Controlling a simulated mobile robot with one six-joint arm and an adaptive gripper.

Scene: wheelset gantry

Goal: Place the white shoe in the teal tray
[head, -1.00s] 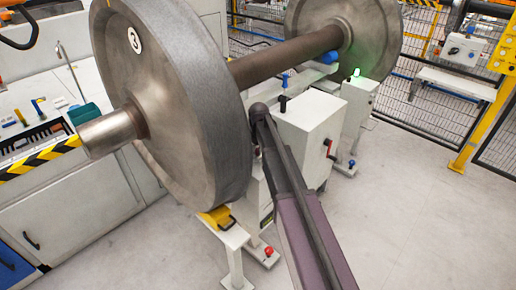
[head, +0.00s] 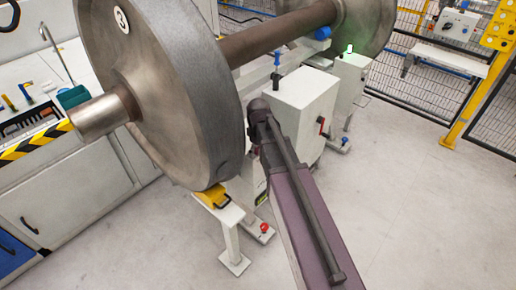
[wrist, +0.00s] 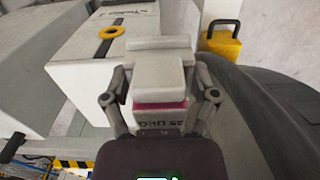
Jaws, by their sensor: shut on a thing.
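The white shoe (wrist: 160,62), a pale block with a wider crossbar at its far end, sits between the fingers of my gripper (wrist: 161,92) in the wrist view. My gripper is shut on it, one finger on each side. A magenta band and dark lettering show at its near end. In the head view the gripper and shoe are out of sight, and only my arm shows. A teal container (head: 72,97), likely the teal tray, stands on the bench at the left, partly hidden by the wheelset's axle end.
A large steel wheelset (head: 165,100) stands between my arm and the bench (head: 75,180). A white cabinet (head: 300,105) is just beyond my arm. In the wrist view the dark wheel (wrist: 265,110) is close on the right. The floor at the right is clear.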

